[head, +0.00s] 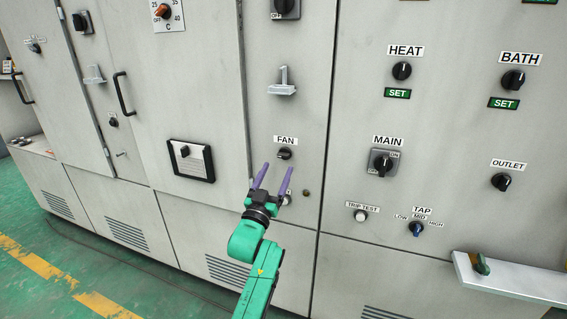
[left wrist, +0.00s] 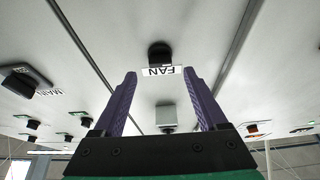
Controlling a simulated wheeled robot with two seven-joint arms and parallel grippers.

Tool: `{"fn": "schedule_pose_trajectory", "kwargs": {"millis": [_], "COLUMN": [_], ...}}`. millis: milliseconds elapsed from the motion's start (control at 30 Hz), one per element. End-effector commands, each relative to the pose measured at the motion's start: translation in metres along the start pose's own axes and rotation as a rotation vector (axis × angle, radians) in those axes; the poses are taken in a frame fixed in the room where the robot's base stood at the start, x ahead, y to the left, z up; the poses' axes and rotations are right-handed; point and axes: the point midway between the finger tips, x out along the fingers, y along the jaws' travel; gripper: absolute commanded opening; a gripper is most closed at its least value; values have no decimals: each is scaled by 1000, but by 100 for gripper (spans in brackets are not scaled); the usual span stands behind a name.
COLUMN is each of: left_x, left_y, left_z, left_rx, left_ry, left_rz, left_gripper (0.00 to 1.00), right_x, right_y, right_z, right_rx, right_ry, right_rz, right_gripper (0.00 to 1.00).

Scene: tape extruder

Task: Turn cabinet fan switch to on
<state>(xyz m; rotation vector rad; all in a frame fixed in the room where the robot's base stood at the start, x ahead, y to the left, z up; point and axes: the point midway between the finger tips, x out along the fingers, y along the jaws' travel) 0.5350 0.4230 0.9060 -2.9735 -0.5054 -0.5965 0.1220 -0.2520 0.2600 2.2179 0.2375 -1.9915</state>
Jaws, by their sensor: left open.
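The fan switch (head: 284,154) is a small black rotary knob on the grey cabinet panel, just under the FAN label (head: 285,140). In the left wrist view the picture is upside down, and the fan knob (left wrist: 160,54) shows just beyond the FAN label (left wrist: 162,71). My left gripper (head: 276,169) is open, with its two purple fingers apart and pointing up toward the panel just below the knob. Between its fingertips (left wrist: 160,76) there is nothing held. I cannot tell the knob's on or off position. My right gripper is not in view.
A grey handle-like switch (head: 282,88) sticks out above the fan knob. The MAIN switch (head: 382,163), HEAT knob (head: 401,71) and TRIP TEST button (head: 360,216) are to the right. A small indicator (head: 306,193) sits right of the gripper. A white shelf (head: 510,278) juts out at lower right.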

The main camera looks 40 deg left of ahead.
Motion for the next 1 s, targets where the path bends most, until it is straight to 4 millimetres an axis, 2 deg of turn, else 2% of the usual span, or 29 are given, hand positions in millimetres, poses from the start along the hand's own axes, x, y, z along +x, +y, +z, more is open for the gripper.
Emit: {"fn": "schedule_pose_trajectory", "kwargs": {"millis": [33,100,200,500,567,700,733,1000], "left_x": [14,27,40,46,46,45,45,45], "left_y": [0,0,0,0,0,0,0,0], "left_z": [-2,-1,0,1,1,1,1,1], "left_rx": [1,0,-1,-1,-1,-1,-1,19], "left_ry": [3,1,0,-2,-2,-2,-2,-2], "left_rz": [0,0,1,1,1,1,1,9], "left_gripper": [75,75,75,75,56,2,0,0], "right_x": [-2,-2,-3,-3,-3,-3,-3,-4], "right_y": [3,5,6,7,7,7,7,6], "right_z": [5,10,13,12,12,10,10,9], "right_rx": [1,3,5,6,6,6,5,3], "right_ry": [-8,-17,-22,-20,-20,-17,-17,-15], "right_rz": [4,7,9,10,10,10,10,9], "right_gripper": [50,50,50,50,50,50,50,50]}}
